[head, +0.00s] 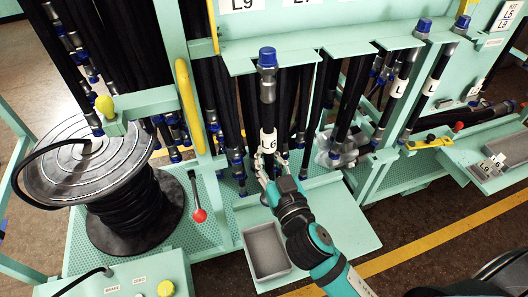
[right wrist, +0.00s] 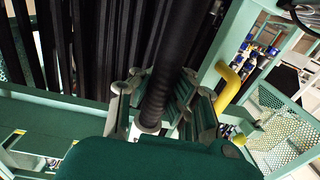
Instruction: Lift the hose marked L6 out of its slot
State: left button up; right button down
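The hose marked L6 (head: 267,100) hangs upright in a slot of the green rack's upper plate, its blue cap (head: 267,57) above the plate. Its white label (head: 268,140) faces the head camera. My right gripper (head: 270,163) is at the hose just below the label. Its fingers look spread, one on each side of the hose. In the right wrist view, the black hose (right wrist: 172,60) runs down between the spread fingers (right wrist: 165,105), with a visible gap at the left finger. Contact cannot be told. My left gripper is not in view.
More black hoses hang close behind and to the right in the rack (head: 330,47). A grey tray (head: 267,250) sits below my right arm. A hose reel (head: 85,165) and a red-knobbed lever (head: 198,214) stand left. A yellow handle (head: 190,105) is beside the slots.

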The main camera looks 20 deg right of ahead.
aim_at(269, 166)
jog(key=shift+s, duration=0.85)
jog(key=shift+s+b, duration=0.4)
jog(key=shift+s, duration=0.8)
jog(key=shift+s+b, duration=0.7)
jog(key=shift+s, duration=0.4)
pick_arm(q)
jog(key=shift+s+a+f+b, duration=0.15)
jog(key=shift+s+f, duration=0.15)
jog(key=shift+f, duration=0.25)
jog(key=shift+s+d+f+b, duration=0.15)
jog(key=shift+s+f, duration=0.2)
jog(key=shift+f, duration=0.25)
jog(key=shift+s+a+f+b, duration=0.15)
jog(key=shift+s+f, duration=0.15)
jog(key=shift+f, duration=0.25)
pick_arm(e)
jog(key=shift+s+d+r, duration=0.1)
jog(key=shift+s+r, duration=0.1)
jog(key=shift+s, duration=1.35)
